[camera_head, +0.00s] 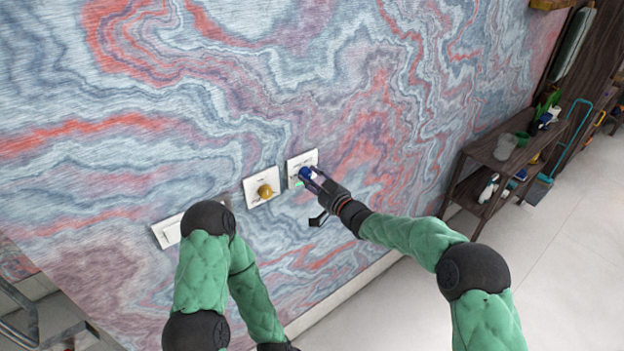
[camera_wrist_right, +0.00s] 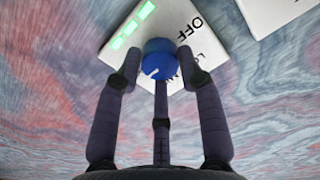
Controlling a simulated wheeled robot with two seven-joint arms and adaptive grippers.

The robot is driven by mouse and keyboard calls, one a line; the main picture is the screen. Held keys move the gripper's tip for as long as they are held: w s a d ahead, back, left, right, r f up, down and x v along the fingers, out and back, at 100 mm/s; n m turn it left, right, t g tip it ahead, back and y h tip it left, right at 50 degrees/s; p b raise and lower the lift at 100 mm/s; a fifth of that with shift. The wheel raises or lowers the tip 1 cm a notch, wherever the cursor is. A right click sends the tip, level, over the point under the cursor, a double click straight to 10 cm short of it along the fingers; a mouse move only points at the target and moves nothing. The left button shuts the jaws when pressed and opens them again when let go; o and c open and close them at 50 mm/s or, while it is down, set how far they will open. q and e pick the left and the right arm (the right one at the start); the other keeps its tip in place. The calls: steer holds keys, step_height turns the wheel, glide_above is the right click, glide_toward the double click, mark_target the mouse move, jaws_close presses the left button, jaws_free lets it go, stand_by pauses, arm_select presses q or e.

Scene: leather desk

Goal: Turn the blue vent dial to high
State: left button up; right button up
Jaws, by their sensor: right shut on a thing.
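The blue vent dial (camera_head: 306,174) sits on a white wall plate (camera_head: 302,160). In the right wrist view the blue dial (camera_wrist_right: 158,60) has a white pointer line towards its lower left. Its plate (camera_wrist_right: 205,22) carries the word OFF, partly hidden lettering and lit green bars. My right gripper (camera_head: 314,180) is at the dial, with its fingers shut around it; in the wrist view the fingers (camera_wrist_right: 158,75) stand on both sides and below it. My left arm comes in at the lower left; its gripper is outside the picture or hidden.
A white plate with a yellow knob (camera_head: 265,191) is left of the blue dial's plate. A long white panel (camera_head: 167,232) is further left, partly behind my left arm. A dark shelf (camera_head: 487,152) with several items stands at the right.

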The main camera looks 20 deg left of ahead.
steer(key=o, duration=1.1)
steer(key=shift+o, duration=0.2)
steer(key=shift+d, duration=0.1)
steer(key=v, duration=1.2)
steer(key=shift+f, duration=0.1)
